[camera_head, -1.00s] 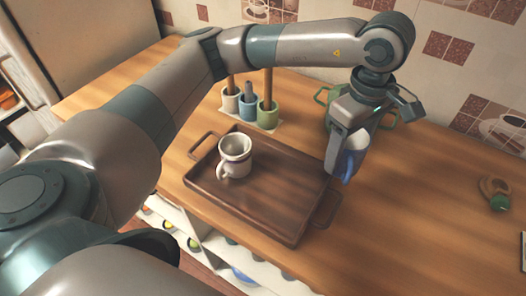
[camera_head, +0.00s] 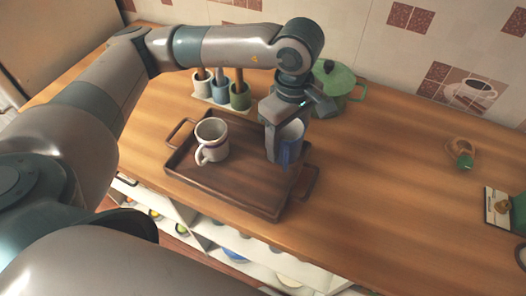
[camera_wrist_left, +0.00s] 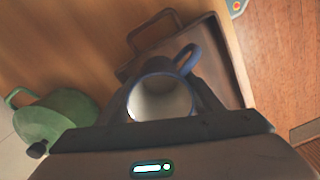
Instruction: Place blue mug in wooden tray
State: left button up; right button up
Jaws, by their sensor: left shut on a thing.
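The blue mug (camera_head: 291,141), white inside with a blue rim and handle, is held in my left gripper (camera_head: 282,152). In the left wrist view the mug (camera_wrist_left: 161,98) sits between the fingers with its opening facing the camera. The wooden tray (camera_head: 235,188) is dark brown with a handle at each end. The gripper and mug are over the right part of the tray in the head view; I cannot tell whether the mug touches it. The tray (camera_wrist_left: 240,60) also shows beyond the mug in the left wrist view. My right gripper is not in view.
A white mug (camera_head: 211,141) stands in the left part of the tray. A green pot (camera_head: 338,85) is behind my left gripper. Several utensil cups (camera_head: 222,89) stand behind the tray. The counter right of the tray is mostly clear.

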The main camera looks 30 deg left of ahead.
pick_arm(q)
jog(key=s+a+f, duration=0.1)
jog(key=s+a+f+p, duration=0.1)
jog(key=a, duration=0.1)
jog(key=a+f, duration=0.1)
jog(key=shift+s+a+p, duration=0.15)
jog(key=shift+s+p, duration=0.2)
jog(key=shift+s, duration=0.05)
jog(key=shift+f, duration=0.1)
jog(key=shift+f+p, duration=0.55)
jog(key=shift+f, duration=0.05)
notch_tip(320, 180, down, 2)
jog(key=shift+p, duration=0.45)
jog(key=shift+f, duration=0.35)
